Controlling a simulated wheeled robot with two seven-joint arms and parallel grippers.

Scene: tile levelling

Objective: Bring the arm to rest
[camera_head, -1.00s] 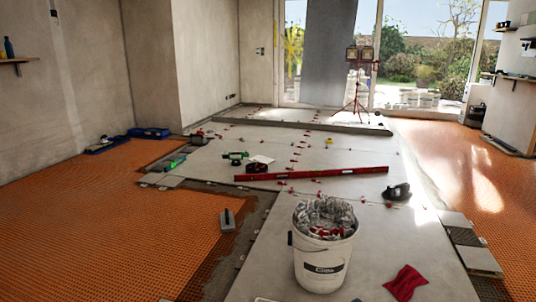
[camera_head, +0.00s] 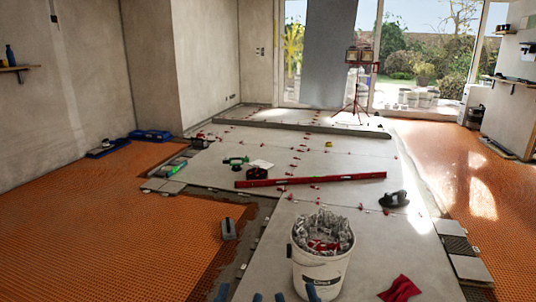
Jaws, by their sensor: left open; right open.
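My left gripper (camera_head: 240,295) shows only as two dark blue fingertips at the bottom edge. They stand apart with nothing seen between them. My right gripper (camera_head: 296,294) shows the same way just to its right, also open and apparently empty. Its right fingertip overlaps the lower part of the white bucket (camera_head: 322,272) in the picture. The rest of both grippers and my arms is below the frame.
The bucket is full of clear clips and red pieces. A red cloth (camera_head: 400,289) lies right of it. A trowel (camera_head: 229,229) lies to the left. A long red level (camera_head: 310,180) and a black suction lifter (camera_head: 394,199) lie on the tiles beyond. Orange matting (camera_head: 90,235) is clear at left.

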